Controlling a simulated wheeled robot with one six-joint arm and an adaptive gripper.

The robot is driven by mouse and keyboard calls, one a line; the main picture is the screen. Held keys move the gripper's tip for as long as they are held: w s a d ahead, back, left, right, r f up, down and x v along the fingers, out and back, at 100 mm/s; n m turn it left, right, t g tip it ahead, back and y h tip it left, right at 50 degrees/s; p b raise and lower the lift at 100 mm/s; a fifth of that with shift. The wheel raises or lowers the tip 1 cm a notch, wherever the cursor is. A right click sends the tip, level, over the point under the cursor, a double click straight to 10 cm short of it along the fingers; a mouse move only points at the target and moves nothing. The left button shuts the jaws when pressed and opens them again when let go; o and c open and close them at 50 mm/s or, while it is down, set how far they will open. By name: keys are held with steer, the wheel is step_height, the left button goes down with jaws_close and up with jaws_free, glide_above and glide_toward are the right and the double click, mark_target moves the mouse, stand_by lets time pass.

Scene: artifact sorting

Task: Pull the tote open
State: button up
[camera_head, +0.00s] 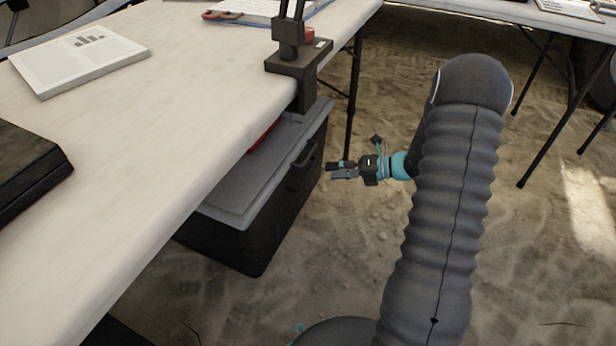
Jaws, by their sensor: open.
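The tote (225,238) is a dark box with a grey lid (255,165). It stands on the sandy floor, partly under the white table, and the table top hides its left part. A handle (304,156) shows at its upper right side. My gripper (332,170) is open and empty, just right of the tote in the picture, with its fingers pointing left toward the handle side. A gap seems to lie between the fingers and the tote; the exact distance is hard to tell.
The white table (150,130) carries a book (80,58), a dark case (25,170) and a clamped black stand (298,65). A table leg (353,95) stands behind my gripper. Another table (510,14) is at the back right. Bare sand lies below my gripper.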

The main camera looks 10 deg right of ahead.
mark_target(308, 172)
steer(key=w+d+f+m+t, duration=0.35)
steer(key=f+m, duration=0.25)
steer(key=f, duration=0.2)
steer(key=shift+g, duration=0.25)
steer(key=b+x, duration=0.2)
steer(key=x, duration=1)
steer(key=shift+a+r, duration=0.1)
jaws_close()
